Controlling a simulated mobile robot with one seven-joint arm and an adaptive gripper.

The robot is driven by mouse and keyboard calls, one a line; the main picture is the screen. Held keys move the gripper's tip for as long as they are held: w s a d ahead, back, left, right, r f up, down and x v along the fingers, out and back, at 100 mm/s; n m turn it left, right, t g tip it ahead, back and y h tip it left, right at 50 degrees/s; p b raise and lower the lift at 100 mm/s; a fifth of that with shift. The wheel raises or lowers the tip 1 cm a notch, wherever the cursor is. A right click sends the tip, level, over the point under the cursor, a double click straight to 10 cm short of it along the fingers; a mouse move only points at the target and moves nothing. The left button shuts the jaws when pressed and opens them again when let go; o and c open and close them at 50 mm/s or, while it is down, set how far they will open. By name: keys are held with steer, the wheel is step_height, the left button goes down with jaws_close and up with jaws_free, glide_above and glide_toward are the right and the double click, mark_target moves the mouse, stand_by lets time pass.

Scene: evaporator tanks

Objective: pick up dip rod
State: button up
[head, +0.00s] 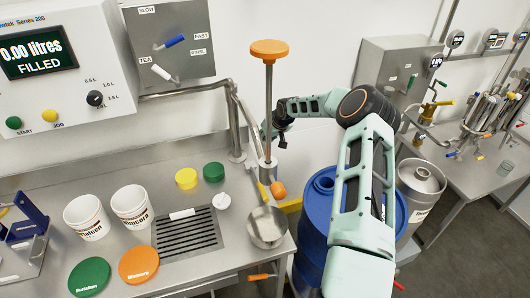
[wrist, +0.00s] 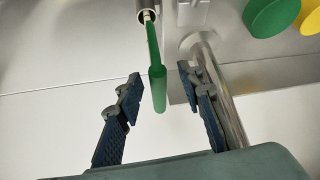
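My gripper (wrist: 168,82) is open in the wrist view, with a finger on each side of a slim green piece (wrist: 157,75). That piece reaches out of a round metal tube mouth (wrist: 147,17); I see a gap on both sides of it. In the head view my gripper (head: 277,135) is above the bench's right end, beside a tall upright metal rod with an orange disc top (head: 269,48). The rod's lower end meets a metal cylinder (head: 267,173). I cannot tell for sure which of these is the dip rod. The green piece is not identifiable in the head view.
A bent metal pipe (head: 234,120) rises close to my gripper. A steel pan (head: 267,227), two white tubs (head: 131,205) and green (head: 213,170) and yellow (head: 186,177) lids sit on the bench. A blue drum (head: 321,210) stands right of it, under my arm.

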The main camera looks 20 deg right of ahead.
steer(key=shift+x, duration=1.65)
steer(key=shift+d, duration=0.15)
jaws_close()
